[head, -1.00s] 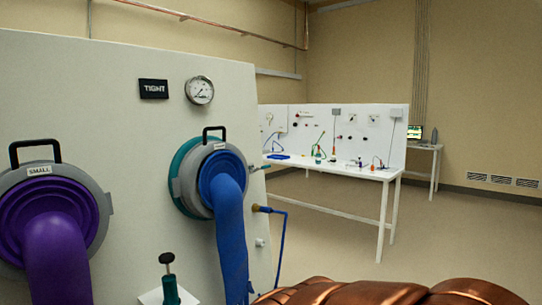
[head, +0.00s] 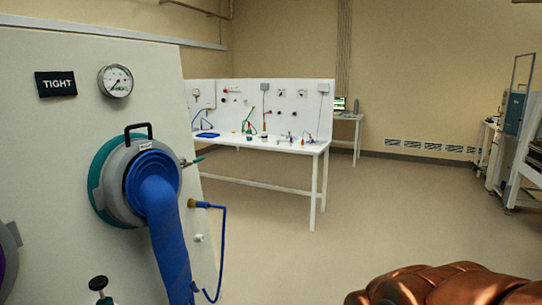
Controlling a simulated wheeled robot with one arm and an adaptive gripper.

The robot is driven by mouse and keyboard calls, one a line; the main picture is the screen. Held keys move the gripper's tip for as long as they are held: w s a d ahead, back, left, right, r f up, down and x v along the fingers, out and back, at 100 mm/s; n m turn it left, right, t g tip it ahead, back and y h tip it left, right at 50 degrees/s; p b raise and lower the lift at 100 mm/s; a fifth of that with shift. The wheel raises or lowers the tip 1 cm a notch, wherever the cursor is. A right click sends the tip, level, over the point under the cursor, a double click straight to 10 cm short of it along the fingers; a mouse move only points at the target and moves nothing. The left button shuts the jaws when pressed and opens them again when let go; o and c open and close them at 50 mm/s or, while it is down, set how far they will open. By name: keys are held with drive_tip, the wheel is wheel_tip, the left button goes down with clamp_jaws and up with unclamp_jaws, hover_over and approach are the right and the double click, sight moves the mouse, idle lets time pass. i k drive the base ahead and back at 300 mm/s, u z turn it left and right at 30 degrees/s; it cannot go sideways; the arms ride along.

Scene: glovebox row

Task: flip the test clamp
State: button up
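No label in view names the test clamp. A dark knob on a teal body (head: 99,287) shows at the bottom left, cut off by the frame edge. Which of these is the test clamp, if either, I cannot tell. The blue glove (head: 163,235) hangs from its port on the white glovebox panel (head: 50,140). My gripper is not in view; a copper-coloured part at the bottom right seems to be my arm.
A thin blue hose (head: 222,250) loops beside the panel. A white bench (head: 265,147) with small apparatus stands behind. Equipment (head: 520,125) stands far right. The middle floor is open.

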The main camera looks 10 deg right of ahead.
sight(201, 158)
drive_tip(key=z, duration=1)
drive_tip(key=i, duration=3.05)
drive_tip(key=u, duration=3.6)
